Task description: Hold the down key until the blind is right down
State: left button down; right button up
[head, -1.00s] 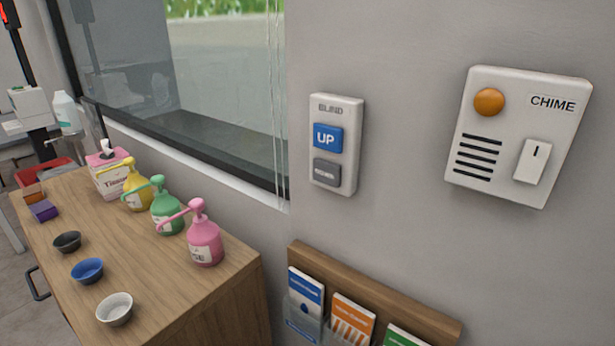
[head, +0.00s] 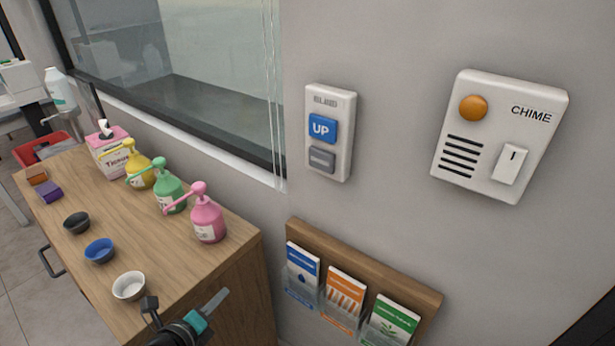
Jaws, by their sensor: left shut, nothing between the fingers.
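The blind's control plate (head: 344,140) is a white panel on the grey wall, labelled BLIND. It has a blue UP key (head: 322,128) and, below it, a grey key (head: 322,160) whose label is too blurred to read. The window (head: 200,90) is to its left; no blind covers the part of the glass in view, and its top is out of frame. Thin pale cords (head: 272,110) hang at the window's right side. My left gripper (head: 214,303) is shut and empty at the bottom edge, well below and left of the plate. My right gripper is not in view.
A white CHIME panel (head: 470,180) with an orange button is right of the plate. A leaflet rack (head: 390,276) is below. A wooden counter (head: 190,262) at left holds pump bottles (head: 208,222), bowls (head: 129,286) and a tissue box (head: 108,150). The wall around the plate is clear.

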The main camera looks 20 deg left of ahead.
pick_arm(q)
jog(key=d+r+m+t+h+p, duration=0.1)
jog(key=d+r+m+h, duration=0.1)
jog(key=r+m, duration=0.3)
jog(key=w+d+r+m+t+h+p, duration=0.1)
jog(key=d+r+m, duration=0.4)
jog(key=r, duration=0.8)
jog(key=d+r+m+t+h+p, duration=0.1)
jog(key=d+r+m+t+h, duration=0.1)
jog(key=r, duration=0.7)
jog(key=d+m+h, duration=0.1)
jog(key=d+m, duration=0.1)
jog(key=m, duration=0.1)
jog(key=shift+w+r, duration=0.15)
jog(key=shift+r, duration=0.05)
jog(key=shift+w, duration=0.1)
jog(key=p, duration=0.1)
send_near(318, 161)
jog(key=shift+p+x, duration=1.15)
jog(key=shift+x, duration=2.25)
